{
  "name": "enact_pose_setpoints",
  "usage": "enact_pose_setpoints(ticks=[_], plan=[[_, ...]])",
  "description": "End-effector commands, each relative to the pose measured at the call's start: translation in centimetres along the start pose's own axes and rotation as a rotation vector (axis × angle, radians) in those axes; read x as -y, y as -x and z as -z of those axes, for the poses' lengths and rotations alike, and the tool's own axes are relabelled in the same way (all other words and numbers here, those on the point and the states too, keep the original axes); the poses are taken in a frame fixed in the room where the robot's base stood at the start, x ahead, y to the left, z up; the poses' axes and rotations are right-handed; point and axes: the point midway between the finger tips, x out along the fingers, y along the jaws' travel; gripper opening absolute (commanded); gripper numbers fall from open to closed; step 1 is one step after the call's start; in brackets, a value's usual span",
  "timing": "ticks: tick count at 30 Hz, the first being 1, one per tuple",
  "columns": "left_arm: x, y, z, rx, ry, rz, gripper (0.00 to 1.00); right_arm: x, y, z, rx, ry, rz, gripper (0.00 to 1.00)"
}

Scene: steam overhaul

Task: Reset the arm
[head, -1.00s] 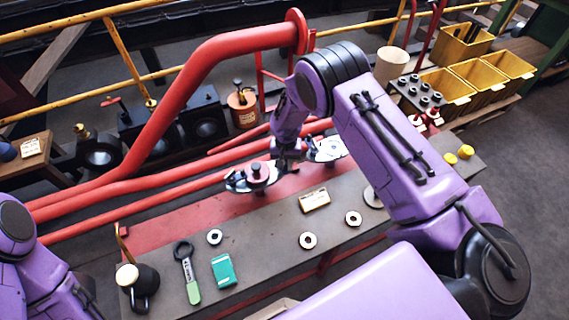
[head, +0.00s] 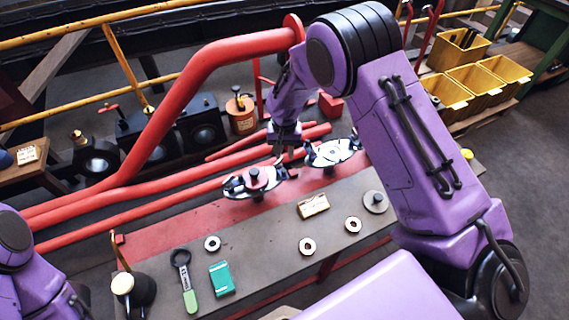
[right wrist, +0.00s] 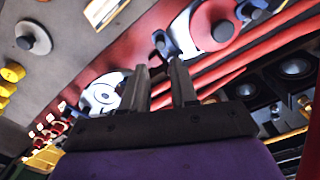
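My right arm reaches in from the right in the head view, with its purple links bent over the bench. Its gripper (head: 287,148) points down, above and behind the two round metal fittings on the bench. In the right wrist view the two dark fingers (right wrist: 160,65) stand apart with nothing between them. One fitting with a red knob (head: 256,178) lies left of the gripper; the other silver fitting (head: 333,152) lies to its right. My left arm shows at the left edge of the head view; its gripper is outside the picture.
Yellow bins (head: 470,80) stand at the back right.

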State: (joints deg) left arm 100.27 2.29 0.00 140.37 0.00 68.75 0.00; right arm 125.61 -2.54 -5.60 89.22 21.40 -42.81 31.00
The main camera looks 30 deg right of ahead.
Motion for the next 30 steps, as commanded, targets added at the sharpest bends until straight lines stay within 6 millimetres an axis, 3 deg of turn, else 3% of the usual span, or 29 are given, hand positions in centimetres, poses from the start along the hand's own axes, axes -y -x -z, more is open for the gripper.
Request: enact_pose_setpoints(ticks=[6, 20, 23, 27, 30], plan=[[0.0, -0.2, -0.1, 0.000, 0.000, 0.000, 0.00, 0.0, 1.8, 0.0, 0.001, 0.001, -0.001, 0.28], [0.0, -0.2, -0.1, 0.000, 0.000, 0.000, 0.00, 0.0, 1.9, 0.0, 0.001, 0.007, 0.000, 0.28], [0.0, -0.2, -0.1, 0.000, 0.000, 0.000, 0.00, 0.7, 1.9, 1.3, -0.072, 0.009, 0.038, 0.28], [0.0, -0.2, -0.1, 0.000, 0.000, 0.000, 0.00, 0.8, 0.5, 3.1, -0.282, -0.014, 0.113, 0.28], [0.0, -0.2, -0.1, 0.000, 0.000, 0.000, 0.00, -0.7, -2.1, 2.2, -0.417, -0.035, 0.134, 0.28]])
